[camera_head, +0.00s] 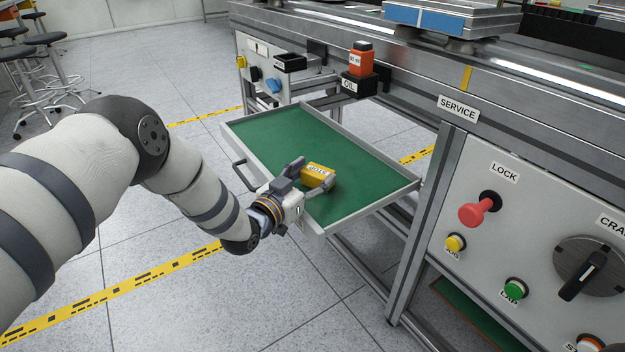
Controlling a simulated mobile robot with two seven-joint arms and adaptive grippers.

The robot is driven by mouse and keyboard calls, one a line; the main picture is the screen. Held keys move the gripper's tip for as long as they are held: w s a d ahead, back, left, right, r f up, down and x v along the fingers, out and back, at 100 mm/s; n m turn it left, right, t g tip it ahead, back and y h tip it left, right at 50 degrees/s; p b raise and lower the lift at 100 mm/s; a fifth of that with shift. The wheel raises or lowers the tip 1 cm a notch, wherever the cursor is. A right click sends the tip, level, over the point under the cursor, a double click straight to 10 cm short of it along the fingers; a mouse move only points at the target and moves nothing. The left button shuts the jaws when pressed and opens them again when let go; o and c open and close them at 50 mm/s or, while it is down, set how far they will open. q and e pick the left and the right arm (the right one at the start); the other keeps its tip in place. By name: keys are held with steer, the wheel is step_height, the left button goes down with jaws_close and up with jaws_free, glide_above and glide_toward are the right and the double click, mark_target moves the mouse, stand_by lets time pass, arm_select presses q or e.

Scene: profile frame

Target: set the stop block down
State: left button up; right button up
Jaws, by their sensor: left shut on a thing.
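The stop block (318,174) is a small yellow block with dark lettering on its top. My left gripper (312,181) reaches in from the left over the front rim of an open drawer and is shut on the block, with a finger on either side of it. The block is over the green floor of the drawer (284,128); I cannot tell whether it touches that floor. The rest of the drawer is empty. My right gripper is not in view.
A bar handle (240,176) sticks out from the drawer's front left. An orange bottle (361,60) stands in a black OIL holder (359,86) behind the drawer. On the right, a SERVICE panel carries a red LOCK knob (476,212) and a black crank knob (583,275).

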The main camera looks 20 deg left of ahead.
arm_select(q)
steer(key=shift+f, duration=0.15)
steer(key=o, duration=1.3)
steer(key=shift+f, duration=0.1)
